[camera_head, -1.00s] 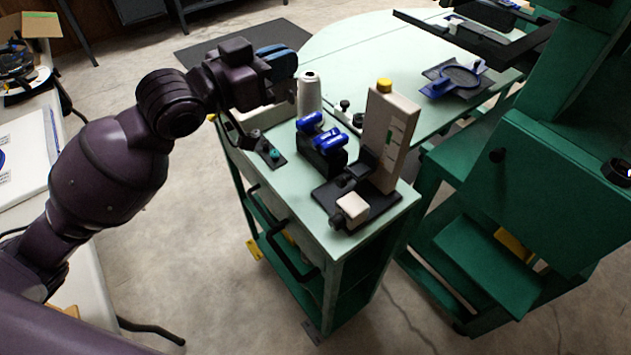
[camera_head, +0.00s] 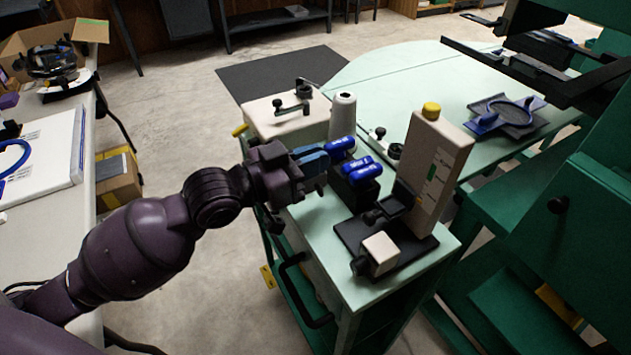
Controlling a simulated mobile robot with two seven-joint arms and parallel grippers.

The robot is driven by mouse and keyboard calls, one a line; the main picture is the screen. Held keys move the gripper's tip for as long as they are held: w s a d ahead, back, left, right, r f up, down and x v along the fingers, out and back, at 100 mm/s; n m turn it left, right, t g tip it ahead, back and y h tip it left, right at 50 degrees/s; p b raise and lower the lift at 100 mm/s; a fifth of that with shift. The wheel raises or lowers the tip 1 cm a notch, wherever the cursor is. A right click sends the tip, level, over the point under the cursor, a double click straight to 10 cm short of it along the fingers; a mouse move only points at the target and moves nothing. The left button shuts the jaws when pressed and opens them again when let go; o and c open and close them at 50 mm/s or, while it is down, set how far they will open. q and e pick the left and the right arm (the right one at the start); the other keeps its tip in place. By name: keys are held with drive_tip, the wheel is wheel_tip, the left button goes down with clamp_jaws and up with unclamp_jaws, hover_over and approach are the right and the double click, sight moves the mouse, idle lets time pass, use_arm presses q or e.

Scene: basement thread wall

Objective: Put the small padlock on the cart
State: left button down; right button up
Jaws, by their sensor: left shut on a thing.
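The cart (camera_head: 322,228) has a pale green top and a dark green frame, and stands in the middle of the view. My left gripper (camera_head: 318,160) is over the cart's left part, its blue fingers pointing right beside the blue cylinders. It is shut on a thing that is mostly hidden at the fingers. I take this to be the small padlock, but its shape cannot be made out. No padlock shows plainly elsewhere. My right gripper is not in view.
On the cart are blue cylinders (camera_head: 362,171) in a black holder, a white cone (camera_head: 343,117), a beige box (camera_head: 277,122), and a tall beige upright (camera_head: 432,170) on a black base. The front-left strip of the cart top is bare. A green machine (camera_head: 585,230) stands at right.

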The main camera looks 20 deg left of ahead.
sight(314, 184)
use_arm(q)
wheel_tip(314, 184, down, 6)
drive_tip(key=shift+r+b, duration=0.2)
drive_tip(key=shift+b, duration=0.7)
drive_tip(key=shift+r, duration=0.15)
drive_tip(key=c, duration=1.2)
unclamp_jaws()
drive_tip(key=shift+f, duration=0.2)
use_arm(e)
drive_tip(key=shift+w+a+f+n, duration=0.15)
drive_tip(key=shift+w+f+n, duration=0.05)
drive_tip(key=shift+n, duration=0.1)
